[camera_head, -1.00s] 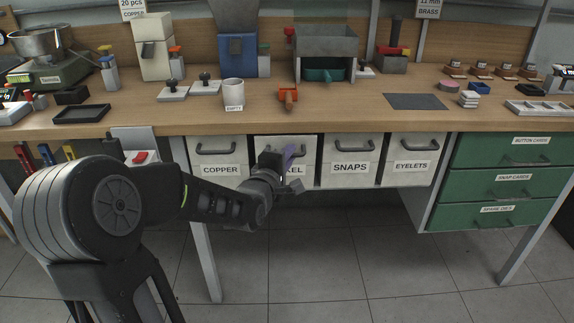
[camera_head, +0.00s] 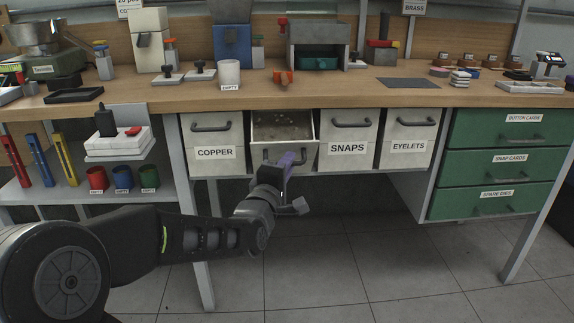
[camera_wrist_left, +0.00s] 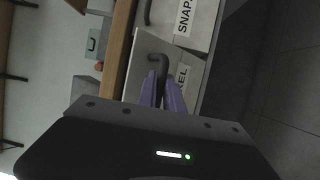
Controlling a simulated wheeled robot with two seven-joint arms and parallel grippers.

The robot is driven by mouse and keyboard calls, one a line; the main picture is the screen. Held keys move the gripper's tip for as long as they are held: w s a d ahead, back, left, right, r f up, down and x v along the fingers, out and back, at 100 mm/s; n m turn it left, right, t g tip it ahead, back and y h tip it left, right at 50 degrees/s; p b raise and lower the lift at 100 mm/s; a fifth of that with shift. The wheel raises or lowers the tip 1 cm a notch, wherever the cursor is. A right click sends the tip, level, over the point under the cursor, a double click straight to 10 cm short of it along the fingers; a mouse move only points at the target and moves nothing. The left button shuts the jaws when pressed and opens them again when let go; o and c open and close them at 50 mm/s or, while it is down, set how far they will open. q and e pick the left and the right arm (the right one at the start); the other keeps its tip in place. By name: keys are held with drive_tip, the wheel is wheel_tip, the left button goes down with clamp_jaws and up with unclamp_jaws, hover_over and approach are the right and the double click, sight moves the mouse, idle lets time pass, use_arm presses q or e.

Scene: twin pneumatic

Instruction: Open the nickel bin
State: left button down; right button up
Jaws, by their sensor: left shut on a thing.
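The nickel bin (camera_head: 306,158) is a pale bin hung under the bench between the copper bin (camera_head: 214,135) and the snaps bin (camera_head: 348,136). It is pulled or tipped forward, and its inside with small grey pieces shows behind its front. My left gripper (camera_head: 284,161), with purple fingers, is at the front of the bin and shut on its dark handle. In the left wrist view the fingers (camera_wrist_left: 163,92) are at the nickel bin's handle (camera_wrist_left: 159,62); its label is partly hidden. My right gripper is not in view.
The eyelets bin (camera_head: 407,138) is closed at the right, beside green drawers (camera_head: 497,160). A shelf with red, blue and green cups (camera_head: 123,178) stands at the left. The bench top (camera_head: 340,95) holds a white cup and several tools. The floor below the bins is clear.

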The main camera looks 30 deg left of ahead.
use_arm(q)
drive_tip(key=shift+f, duration=0.25)
drive_tip(key=c, duration=1.8)
unclamp_jaws()
drive_tip(key=shift+o, duration=0.2)
drive_tip(key=shift+r, duration=0.1)
drive_tip(key=p+v, duration=0.1)
drive_tip(key=v, duration=0.6)
drive_tip(key=shift+s+p, duration=0.3)
drive_tip(key=shift+s, duration=0.1)
